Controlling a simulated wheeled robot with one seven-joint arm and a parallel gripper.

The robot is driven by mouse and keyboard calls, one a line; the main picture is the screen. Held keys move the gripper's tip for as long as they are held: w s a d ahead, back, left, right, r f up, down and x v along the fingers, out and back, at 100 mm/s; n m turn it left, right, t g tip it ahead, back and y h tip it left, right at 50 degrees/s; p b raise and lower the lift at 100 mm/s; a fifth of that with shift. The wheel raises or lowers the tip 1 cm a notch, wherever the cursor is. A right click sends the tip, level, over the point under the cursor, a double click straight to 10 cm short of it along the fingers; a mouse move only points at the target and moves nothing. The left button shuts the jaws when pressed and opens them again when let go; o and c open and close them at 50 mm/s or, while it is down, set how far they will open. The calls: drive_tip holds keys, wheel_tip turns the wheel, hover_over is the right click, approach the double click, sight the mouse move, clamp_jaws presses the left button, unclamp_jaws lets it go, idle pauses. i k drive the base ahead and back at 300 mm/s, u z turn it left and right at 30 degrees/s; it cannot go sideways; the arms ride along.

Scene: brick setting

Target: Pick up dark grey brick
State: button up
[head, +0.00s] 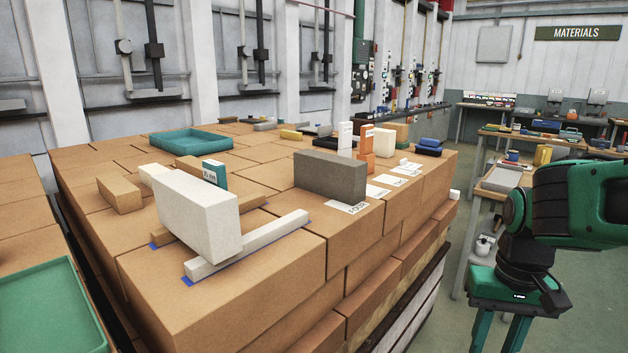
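The dark grey brick (330,176) stands on its long narrow side on top of the stacked brown cartons, near the edge of the stack that faces my arm. Its broad face and top are clear to see. A printed white sheet (347,207) lies at its foot. My gripper (501,335) hangs in the air to the right of the carton stack, well apart from the brick. Its two green fingers point down with a gap between them and look empty. The fingertips run out of the bottom of the picture.
A teal tray (190,141) is at the back, a green tray (50,308) at lower left.

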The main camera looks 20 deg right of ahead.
sight(343, 179)
drive_tip(key=u, duration=1.7)
drive_tip(key=k, duration=1)
drive_tip(key=z, duration=1.75)
drive_tip(key=i, duration=1.2)
